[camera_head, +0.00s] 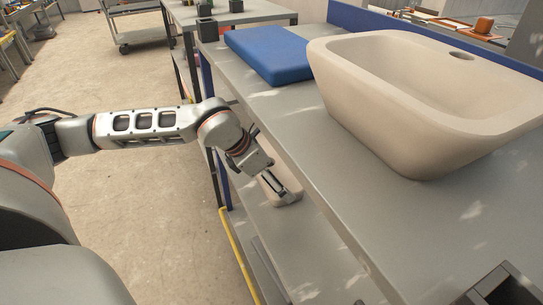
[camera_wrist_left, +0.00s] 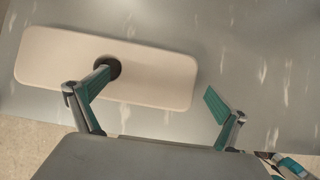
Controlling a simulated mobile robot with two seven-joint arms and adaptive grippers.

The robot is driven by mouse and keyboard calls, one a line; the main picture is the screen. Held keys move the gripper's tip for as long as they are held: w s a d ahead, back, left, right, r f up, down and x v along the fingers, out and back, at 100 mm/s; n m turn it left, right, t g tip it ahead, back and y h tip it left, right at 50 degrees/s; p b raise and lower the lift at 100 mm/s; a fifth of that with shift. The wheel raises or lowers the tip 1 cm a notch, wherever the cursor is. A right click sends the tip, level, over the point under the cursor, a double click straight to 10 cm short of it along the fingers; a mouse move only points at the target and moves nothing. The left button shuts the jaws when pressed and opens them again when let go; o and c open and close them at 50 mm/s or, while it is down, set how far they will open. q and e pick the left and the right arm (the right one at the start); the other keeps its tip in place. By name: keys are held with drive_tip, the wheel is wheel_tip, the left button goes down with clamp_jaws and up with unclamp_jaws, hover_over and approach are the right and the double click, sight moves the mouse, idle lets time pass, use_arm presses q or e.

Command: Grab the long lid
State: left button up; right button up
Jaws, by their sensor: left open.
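The long lid is a pale beige slab with rounded corners and a dark round spot, lying on the grey lower shelf in the left wrist view (camera_wrist_left: 52,58). In the head view only part of the lid (camera_head: 287,201) shows, behind and around my gripper. My left gripper (camera_head: 279,188) reaches down below the tabletop edge, over the lid. In the left wrist view my left gripper (camera_wrist_left: 157,88) is open, its fingers apart and nothing held. One finger overlaps the lid near the dark spot; the other is beyond its right end. I cannot tell whether they touch. My right gripper is out of view.
A large beige basin (camera_head: 440,135) stands on the grey tabletop (camera_head: 345,195), whose edge is above and right of my left gripper. A blue pad (camera_head: 268,55) lies behind it. A dark open-topped object (camera_head: 503,287) is at bottom right. A yellow strip (camera_head: 238,255) runs below the shelf.

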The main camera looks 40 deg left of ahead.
use_arm(q)
drive_tip(key=shift+w+f, duration=0.15)
drive_tip(key=shift+f, duration=0.25)
drive_tip(key=shift+w+r, duration=0.1)
drive_tip(key=shift+r, duration=0.05)
drive_tip(key=shift+d, duration=0.1)
drive_tip(key=c, duration=1.8)
drive_tip(key=shift+r, duration=0.1)
drive_tip(key=shift+r, duration=0.15)
